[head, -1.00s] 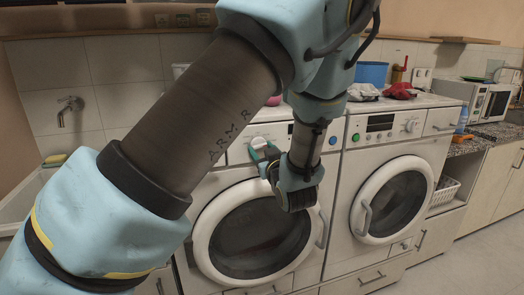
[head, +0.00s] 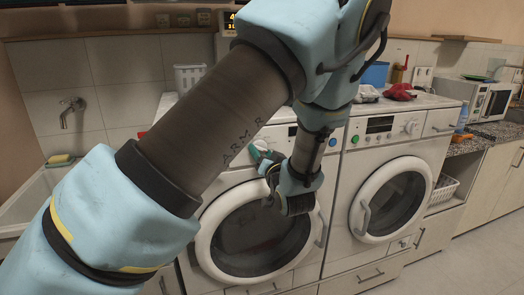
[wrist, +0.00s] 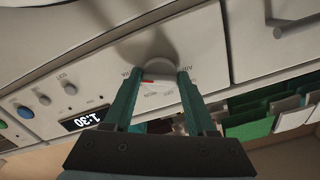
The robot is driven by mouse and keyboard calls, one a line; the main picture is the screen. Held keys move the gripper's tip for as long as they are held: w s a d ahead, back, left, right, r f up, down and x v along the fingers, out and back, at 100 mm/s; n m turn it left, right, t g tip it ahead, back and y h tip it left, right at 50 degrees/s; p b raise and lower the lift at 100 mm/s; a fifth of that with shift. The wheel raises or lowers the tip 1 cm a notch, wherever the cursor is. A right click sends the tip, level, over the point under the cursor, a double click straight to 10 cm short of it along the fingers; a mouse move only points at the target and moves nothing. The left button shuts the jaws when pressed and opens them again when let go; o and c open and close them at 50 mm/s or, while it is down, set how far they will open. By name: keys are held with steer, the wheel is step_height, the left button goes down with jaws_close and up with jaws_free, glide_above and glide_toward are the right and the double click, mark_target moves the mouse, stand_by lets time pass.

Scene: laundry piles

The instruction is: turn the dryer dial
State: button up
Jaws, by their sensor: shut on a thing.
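A white round dial (wrist: 158,88) with a red mark sits on the control panel of the left white machine (head: 205,186). In the wrist view the two teal fingers of my gripper (wrist: 157,76) stand on either side of the dial, closed on it. In the head view my gripper (head: 264,156) is at the left machine's panel, and the fingers and wrist cover most of the dial there. Printed labels ring the dial, too blurred to read fully.
A second white machine (head: 346,195) stands to the right, with its own dial (head: 412,127) and a round door. A white basket (head: 188,78), a blue bin (head: 375,73) and red cloth (head: 400,91) are on top. Open floor lies in front at right.

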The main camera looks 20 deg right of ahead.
steer(key=shift+m, duration=0.5)
steer(key=o, duration=1.4)
steer(key=shift+s, duration=0.15)
steer(key=s+b, duration=0.1)
steer(key=s, duration=0.2)
steer(key=s+a+b, duration=0.1)
steer(key=s, duration=0.3)
steer(key=s+b, duration=0.1)
steer(key=s, duration=0.2)
steer(key=shift+s+a, duration=0.2)
steer(key=shift+s, duration=0.05)
